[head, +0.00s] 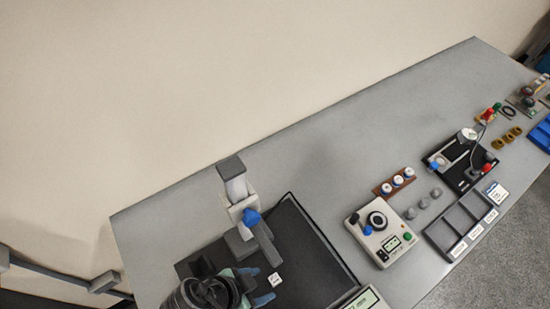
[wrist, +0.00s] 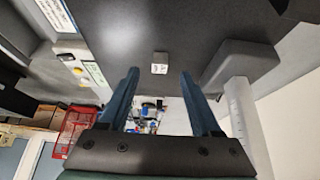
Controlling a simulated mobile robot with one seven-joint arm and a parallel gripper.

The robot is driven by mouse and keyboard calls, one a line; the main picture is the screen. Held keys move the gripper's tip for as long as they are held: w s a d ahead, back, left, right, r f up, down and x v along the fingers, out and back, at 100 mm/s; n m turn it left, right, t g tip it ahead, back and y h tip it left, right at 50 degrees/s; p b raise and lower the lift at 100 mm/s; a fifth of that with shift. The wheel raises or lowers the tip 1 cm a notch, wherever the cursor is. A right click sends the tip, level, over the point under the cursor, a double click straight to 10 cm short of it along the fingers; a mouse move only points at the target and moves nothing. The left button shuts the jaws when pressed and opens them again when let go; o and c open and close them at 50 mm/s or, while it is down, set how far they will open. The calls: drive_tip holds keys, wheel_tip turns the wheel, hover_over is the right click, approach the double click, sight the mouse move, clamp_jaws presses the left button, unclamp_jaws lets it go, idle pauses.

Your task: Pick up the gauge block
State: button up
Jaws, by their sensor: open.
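The gauge block appears as a small white block with dark marks on its face (head: 274,279). It lies on a dark plate (head: 310,262). The wrist view shows it (wrist: 160,62) ahead of the fingertips, roughly centred between them. My gripper (head: 256,283) is open, with its two blue fingers spread apart and nothing between them. In the wrist view the gripper (wrist: 159,75) is apart from the block; the exact gap cannot be told. Part of the plate is hidden behind my arm in the head view.
A grey and white column with a blue part (head: 250,217) stands at the plate's back edge, close to my gripper. A control box with a dial (head: 378,228), a compartment tray (head: 436,234) and small fixtures are to the right. The bench's back middle is clear.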

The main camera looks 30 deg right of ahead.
sight(273, 281)
drive_tip(key=shift+d+f+p, duration=0.35)
drive_tip(key=shift+d+f, duration=0.1)
drive_tip(key=shift+p+x, duration=0.55)
drive_tip(key=shift+x, duration=1.55)
clamp_jaws()
